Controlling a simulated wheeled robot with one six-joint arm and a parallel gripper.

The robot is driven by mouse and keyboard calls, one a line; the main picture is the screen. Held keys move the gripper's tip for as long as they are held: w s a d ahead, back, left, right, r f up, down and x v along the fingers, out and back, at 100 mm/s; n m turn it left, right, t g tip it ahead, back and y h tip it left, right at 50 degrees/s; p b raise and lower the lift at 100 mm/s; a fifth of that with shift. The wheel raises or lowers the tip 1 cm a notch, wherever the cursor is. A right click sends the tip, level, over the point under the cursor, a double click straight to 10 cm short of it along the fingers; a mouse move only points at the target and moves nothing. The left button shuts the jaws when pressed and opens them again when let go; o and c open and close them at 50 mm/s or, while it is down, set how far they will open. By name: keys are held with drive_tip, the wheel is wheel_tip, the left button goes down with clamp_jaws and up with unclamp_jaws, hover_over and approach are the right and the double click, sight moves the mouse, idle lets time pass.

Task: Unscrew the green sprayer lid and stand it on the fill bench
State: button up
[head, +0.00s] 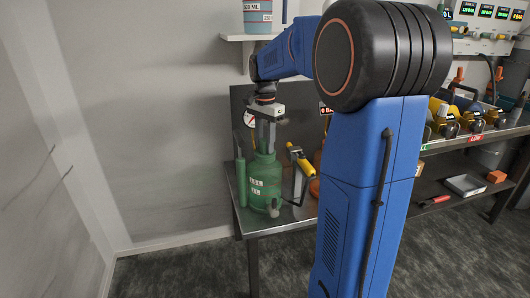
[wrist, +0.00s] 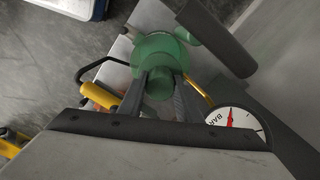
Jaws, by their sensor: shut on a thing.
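The green sprayer (head: 262,183) stands upright near the left front corner of the metal fill bench (head: 290,217). My gripper (head: 266,150) points straight down over its top, with its fingers at the sprayer's neck. In the wrist view the two dark fingers of my gripper (wrist: 163,88) are shut on the round green lid (wrist: 158,84). The green sprayer body (wrist: 160,50) shows behind the lid. The lid seems to be at the sprayer's neck, but I cannot tell whether it is still threaded on. In the head view the fingers largely hide the lid.
A yellow-handled tool (head: 299,158) stands on the bench just right of the sprayer. A pressure dial (wrist: 235,126) marked BAR is close to my gripper in the wrist view. A wall shelf (head: 245,37) with a measuring jug (head: 258,17) is above. A second bench on the right holds several yellow items.

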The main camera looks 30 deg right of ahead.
drive_tip(key=n, duration=1.2)
drive_tip(key=shift+n, duration=0.3)
drive_tip(key=n, duration=0.5)
drive_tip(key=shift+n, duration=0.4)
drive_tip(key=n, duration=0.6)
drive_tip(key=o, duration=1.2)
drive_tip(key=shift+o, duration=0.2)
